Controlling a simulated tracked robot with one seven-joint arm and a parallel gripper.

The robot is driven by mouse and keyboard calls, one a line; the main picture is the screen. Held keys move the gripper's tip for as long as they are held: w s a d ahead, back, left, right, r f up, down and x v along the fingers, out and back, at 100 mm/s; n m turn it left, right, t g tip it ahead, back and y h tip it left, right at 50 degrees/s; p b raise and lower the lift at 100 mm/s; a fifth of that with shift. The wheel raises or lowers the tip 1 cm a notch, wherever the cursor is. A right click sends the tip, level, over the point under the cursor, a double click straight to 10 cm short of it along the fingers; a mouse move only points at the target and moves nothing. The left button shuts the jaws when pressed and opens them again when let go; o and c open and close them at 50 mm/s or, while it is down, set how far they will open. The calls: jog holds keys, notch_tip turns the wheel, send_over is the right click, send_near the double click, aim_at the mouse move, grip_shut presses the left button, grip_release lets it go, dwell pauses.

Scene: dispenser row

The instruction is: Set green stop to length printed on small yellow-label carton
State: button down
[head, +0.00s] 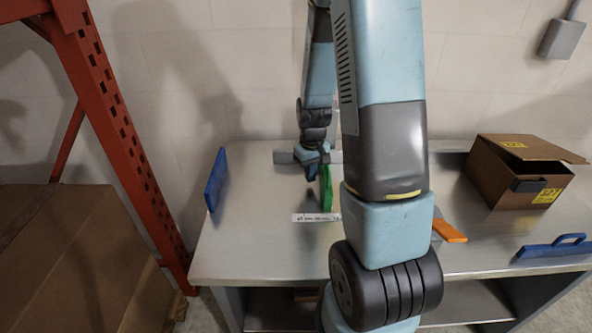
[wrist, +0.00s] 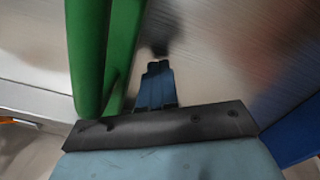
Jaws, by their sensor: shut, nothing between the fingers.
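The green stop (head: 327,188) stands upright on the metal bench, partly hidden by my arm in the head view. It shows as a long green bar (wrist: 105,50) at the left of the wrist view. My gripper (head: 313,174) is shut and empty, just left of the green stop in the head view. In the wrist view its closed fingertips (wrist: 158,68) are right of the green bar, with a small gap visible. A brown carton (head: 492,182) with yellow labels stands open at the bench's right; its print is too small to read.
A white printed strip (head: 314,217) lies in front of the stop. A blue plate (head: 215,180) stands at the bench's left end, and a blue handled piece (head: 553,249) at the right front. An orange handle (head: 449,231) shows beside my arm. A red rack post (head: 110,110) rises left.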

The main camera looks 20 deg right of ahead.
jog(key=shift+s+d, duration=0.2)
jog(key=shift+d, duration=0.25)
jog(key=shift+s+d, duration=0.2)
jog(key=shift+d, duration=0.25)
jog(key=shift+a, duration=0.1)
jog(key=shift+w+a, duration=0.2)
jog(key=shift+a, duration=0.25)
jog(key=shift+w+a, duration=0.2)
jog(key=shift+a, duration=0.25)
notch_tip(320, 180, up, 10)
dwell(0.6)
